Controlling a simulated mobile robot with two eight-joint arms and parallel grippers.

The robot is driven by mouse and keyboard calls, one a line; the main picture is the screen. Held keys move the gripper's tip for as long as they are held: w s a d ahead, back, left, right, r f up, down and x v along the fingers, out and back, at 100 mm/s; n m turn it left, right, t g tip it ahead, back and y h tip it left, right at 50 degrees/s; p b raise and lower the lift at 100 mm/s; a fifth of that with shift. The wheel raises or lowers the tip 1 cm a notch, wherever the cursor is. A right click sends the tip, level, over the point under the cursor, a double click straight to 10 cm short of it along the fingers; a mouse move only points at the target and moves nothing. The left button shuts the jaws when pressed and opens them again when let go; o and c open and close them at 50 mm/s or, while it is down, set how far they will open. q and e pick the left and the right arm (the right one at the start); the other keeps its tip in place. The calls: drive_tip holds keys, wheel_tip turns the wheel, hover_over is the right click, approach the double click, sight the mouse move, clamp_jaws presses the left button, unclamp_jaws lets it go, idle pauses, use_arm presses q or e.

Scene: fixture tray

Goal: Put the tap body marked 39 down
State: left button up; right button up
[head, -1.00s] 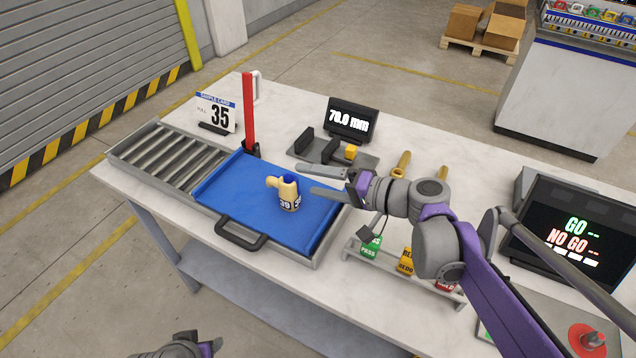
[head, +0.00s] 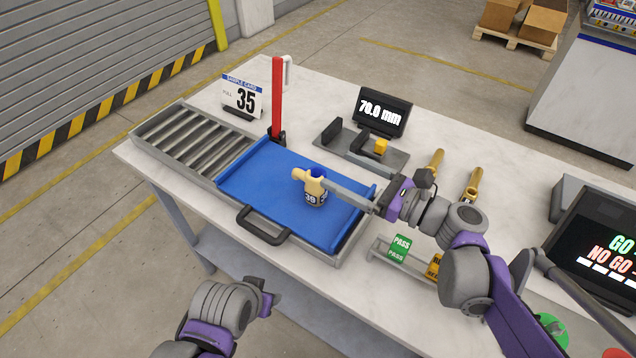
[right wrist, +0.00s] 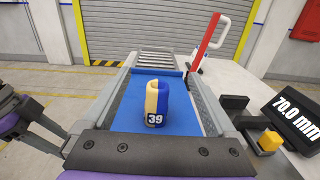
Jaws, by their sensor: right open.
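A roller section (head: 190,138) adjoins the tray's left end. A gauge with a 70.0 mm display (head: 381,112), two brass pieces and a PASS tag (head: 401,246) are to the right. Bare mat surrounds the tap body.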

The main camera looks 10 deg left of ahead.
sight(315, 173)
drive_tip(key=f, duration=0.2)
drive_tip(key=a+f, duration=0.1)
drive_tip(key=f, duration=0.1)
drive_tip(key=shift+w+f, duration=0.15)
drive_tip(key=shift+f, duration=0.1)
drive_tip(key=x, duration=0.6)
drive_tip(key=shift+w+a, duration=0.2)
drive_tip(key=shift+a, duration=0.05)
clamp_jaws()
